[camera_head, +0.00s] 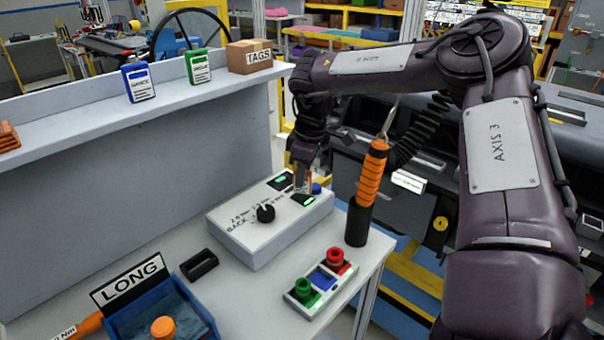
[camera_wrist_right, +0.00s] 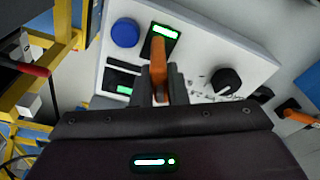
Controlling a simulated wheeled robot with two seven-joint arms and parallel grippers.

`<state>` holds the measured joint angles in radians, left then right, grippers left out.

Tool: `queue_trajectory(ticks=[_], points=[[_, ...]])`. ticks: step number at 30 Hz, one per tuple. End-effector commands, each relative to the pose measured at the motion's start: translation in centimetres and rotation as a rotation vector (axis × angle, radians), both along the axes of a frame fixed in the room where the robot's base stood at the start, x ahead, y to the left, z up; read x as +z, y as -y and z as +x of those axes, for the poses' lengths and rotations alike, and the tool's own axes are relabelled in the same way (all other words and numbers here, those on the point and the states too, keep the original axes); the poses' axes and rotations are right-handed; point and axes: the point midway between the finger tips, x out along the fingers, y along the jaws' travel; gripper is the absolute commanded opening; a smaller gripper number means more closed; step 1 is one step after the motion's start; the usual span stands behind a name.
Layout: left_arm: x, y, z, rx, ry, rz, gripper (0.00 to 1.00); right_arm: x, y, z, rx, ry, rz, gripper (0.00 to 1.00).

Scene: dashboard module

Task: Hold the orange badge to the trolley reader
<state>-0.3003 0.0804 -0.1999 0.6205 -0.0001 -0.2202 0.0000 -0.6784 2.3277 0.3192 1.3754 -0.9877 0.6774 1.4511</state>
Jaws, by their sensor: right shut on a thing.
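My right gripper (camera_head: 304,178) is shut on the orange badge (camera_wrist_right: 158,80), above the far side of the white control box (camera_head: 270,229). In the right wrist view the badge stands between the fingers (camera_wrist_right: 161,90) of my right gripper, seen edge-on. Its end is at a dark pad with a green-lit strip (camera_wrist_right: 165,31) on the box. I cannot tell whether it touches the pad. The box also has a black knob (camera_head: 265,213), a blue button (camera_head: 316,188) and another green-lit panel (camera_head: 280,181). My left gripper is not in view.
A blue badge (camera_head: 140,82), a green badge (camera_head: 198,67) and a TAGS box (camera_head: 250,56) stand on the shelf. An orange-handled tool (camera_head: 371,175) stands in a black holder (camera_head: 357,223) right of the box. A button tray (camera_head: 321,284) and a blue LONG bin (camera_head: 190,306) are in front.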

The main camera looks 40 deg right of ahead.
Motion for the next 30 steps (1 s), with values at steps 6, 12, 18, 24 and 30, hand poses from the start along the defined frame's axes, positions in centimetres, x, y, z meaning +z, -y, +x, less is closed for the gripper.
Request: queue_trajectory(ticks=[6,12,18,24,30], points=[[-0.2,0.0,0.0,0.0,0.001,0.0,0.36,0.0,0.0,0.0,0.0,0.0,0.0,0.0],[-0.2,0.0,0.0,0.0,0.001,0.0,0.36,0.1,0.0,0.0,0.0,0.001,-0.001,0.0],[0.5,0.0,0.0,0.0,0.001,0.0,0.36,1.0,0.0,0.0,0.0,0.001,-0.001,0.0],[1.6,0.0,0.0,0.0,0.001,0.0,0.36,2.7,0.0,0.0,0.0,0.001,0.0,0.0],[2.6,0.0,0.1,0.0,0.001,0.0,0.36,4.3,0.0,0.0,0.001,0.001,0.0,0.0]])
